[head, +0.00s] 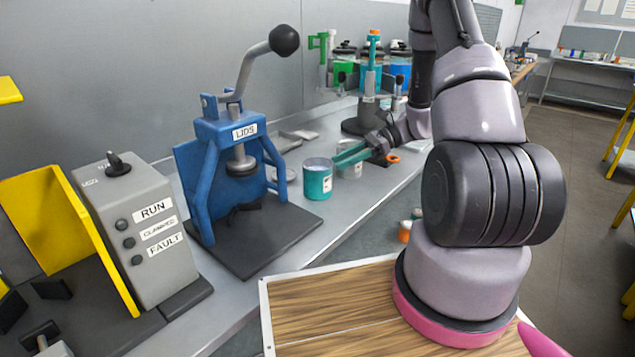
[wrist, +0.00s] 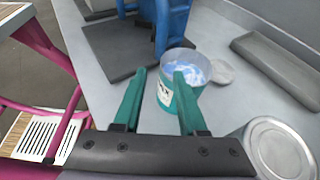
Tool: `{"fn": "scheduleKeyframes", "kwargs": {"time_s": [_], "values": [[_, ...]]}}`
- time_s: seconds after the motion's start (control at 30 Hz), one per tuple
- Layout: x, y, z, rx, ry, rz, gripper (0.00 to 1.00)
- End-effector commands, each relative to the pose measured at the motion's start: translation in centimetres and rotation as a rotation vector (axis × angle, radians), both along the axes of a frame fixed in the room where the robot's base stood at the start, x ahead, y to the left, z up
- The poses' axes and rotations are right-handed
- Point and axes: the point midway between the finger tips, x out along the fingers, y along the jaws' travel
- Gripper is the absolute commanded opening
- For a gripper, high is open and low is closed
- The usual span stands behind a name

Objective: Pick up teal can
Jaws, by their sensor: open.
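The teal can (head: 317,182) stands upright and open-topped on the grey bench, just right of the blue lid press. In the wrist view the teal can (wrist: 166,92) has a white label and pale blue-and-white contents. My gripper (head: 350,153) is to the right of the can in the head view, with its green fingers pointing toward it. In the wrist view my gripper (wrist: 158,72) is open and empty. Its right finger overlaps part of the can there; I cannot tell whether they touch.
The blue lid press (head: 220,165) stands left of the can. A grey-lidded can (wrist: 278,150) is close by at the lower right. A flat round lid (wrist: 220,72) lies beside the teal can, and a grey bar (wrist: 282,65) lies behind.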

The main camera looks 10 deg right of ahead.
Motion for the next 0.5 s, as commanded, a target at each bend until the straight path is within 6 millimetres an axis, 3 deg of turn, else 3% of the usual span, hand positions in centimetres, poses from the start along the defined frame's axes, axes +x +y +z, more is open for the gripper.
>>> {"fn": "scheduleKeyframes", "kwargs": {"time_s": [0.5], "values": [[0.5,5.0,-2.2,-0.001,-0.001,0.001,0.41]]}}
